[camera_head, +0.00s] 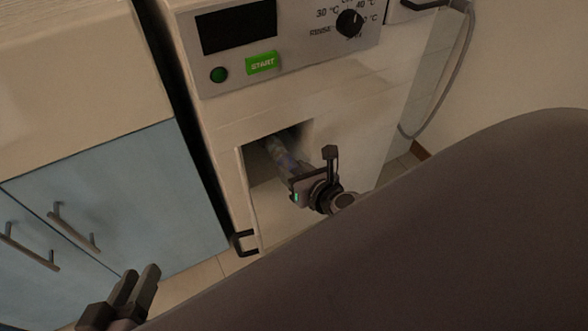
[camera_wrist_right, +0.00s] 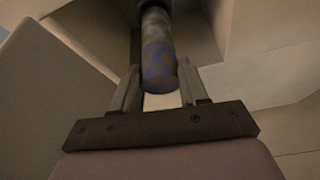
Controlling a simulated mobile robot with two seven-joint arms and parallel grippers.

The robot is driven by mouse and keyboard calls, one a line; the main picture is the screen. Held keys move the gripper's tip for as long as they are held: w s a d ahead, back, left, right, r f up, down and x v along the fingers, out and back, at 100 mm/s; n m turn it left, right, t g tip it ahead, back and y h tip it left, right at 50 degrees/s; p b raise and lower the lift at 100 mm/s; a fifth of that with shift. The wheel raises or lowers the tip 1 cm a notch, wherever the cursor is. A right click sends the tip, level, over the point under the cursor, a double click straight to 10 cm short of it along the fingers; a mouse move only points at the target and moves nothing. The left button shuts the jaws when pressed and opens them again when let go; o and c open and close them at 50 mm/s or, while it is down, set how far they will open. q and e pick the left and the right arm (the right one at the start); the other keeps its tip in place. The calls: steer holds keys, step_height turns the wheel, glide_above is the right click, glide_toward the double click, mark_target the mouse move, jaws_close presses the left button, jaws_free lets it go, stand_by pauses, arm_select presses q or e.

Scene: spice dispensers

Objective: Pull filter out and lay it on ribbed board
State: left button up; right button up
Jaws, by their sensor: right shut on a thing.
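The filter (camera_wrist_right: 158,60) is a mottled blue and tan cylinder. In the right wrist view its rounded end lies between the two fingers of my right gripper (camera_wrist_right: 160,92), which is shut on it. In the head view the filter (camera_head: 277,150) runs back into a square opening low on the white machine (camera_head: 350,100), and my right gripper (camera_head: 294,178) is at the opening. How deep the filter sits inside is hidden. My left gripper (camera_head: 138,284) is at the lower left, apart from the machine; its fingers look close together. No ribbed board shows.
A small hatch door (camera_head: 242,200) with a dark handle (camera_head: 243,240) stands open at the left of the opening. Blue cabinets (camera_head: 120,195) with bar handles stand to the left. My own dark arm or body covers the lower right.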

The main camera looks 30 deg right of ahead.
steer(key=shift+s, duration=0.1)
steer(key=shift+s+a+p, duration=0.1)
steer(key=shift+s+p, duration=0.75)
steer(key=shift+s, duration=1.05)
